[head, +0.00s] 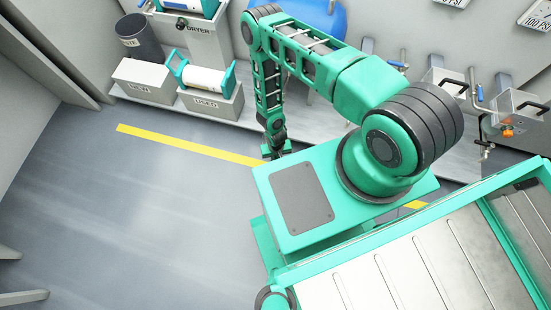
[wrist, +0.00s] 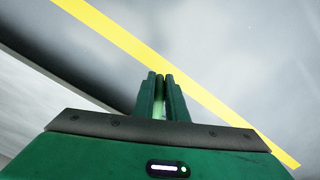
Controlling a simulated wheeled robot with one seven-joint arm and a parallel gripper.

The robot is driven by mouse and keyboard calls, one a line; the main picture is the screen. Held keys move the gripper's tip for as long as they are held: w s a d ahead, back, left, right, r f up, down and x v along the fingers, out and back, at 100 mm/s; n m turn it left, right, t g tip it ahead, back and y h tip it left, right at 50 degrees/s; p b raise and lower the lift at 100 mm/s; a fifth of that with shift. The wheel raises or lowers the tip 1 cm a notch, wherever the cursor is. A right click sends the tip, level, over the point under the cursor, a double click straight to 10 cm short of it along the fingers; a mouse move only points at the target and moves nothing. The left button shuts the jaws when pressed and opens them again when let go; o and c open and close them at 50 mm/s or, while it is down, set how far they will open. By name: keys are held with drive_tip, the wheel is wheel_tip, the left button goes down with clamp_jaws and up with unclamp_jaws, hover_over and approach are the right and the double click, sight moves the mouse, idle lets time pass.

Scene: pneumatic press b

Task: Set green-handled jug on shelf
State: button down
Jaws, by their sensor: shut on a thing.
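My gripper (head: 277,152) hangs at the end of my green arm, low near the yellow floor line. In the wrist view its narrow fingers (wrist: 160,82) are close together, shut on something. A small pale green piece (wrist: 158,110) shows between them; I cannot tell whether it is part of the jug. I cannot make out a clear green-handled jug in either view. A white cylinder with green handle ends (head: 203,80) lies on a grey box at the back, well apart from my gripper. No surface is clearly marked as the shelf.
A similar green-and-white cylinder sits on the dryer (head: 190,28). A dark bin (head: 138,37) and a pale box (head: 143,80) stand along a low grey ledge (head: 247,110). A yellow line (head: 180,141) crosses the floor. The floor at left is clear. Valves and metal boxes line the right wall.

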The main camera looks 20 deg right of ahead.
drive_tip(key=shift+s+a, duration=0.1)
drive_tip(key=w+d+f, duration=0.1)
drive_tip(key=w+d, duration=0.8)
drive_tip(key=w, duration=0.3)
idle(1.0)
drive_tip(key=shift+w, duration=0.1)
drive_tip(key=shift+f, duration=0.4)
idle(1.1)
drive_tip(key=c, duration=1.7)
unclamp_jaws()
wheel_tip(320, 180, up, 11)
drive_tip(key=shift+f, duration=0.1)
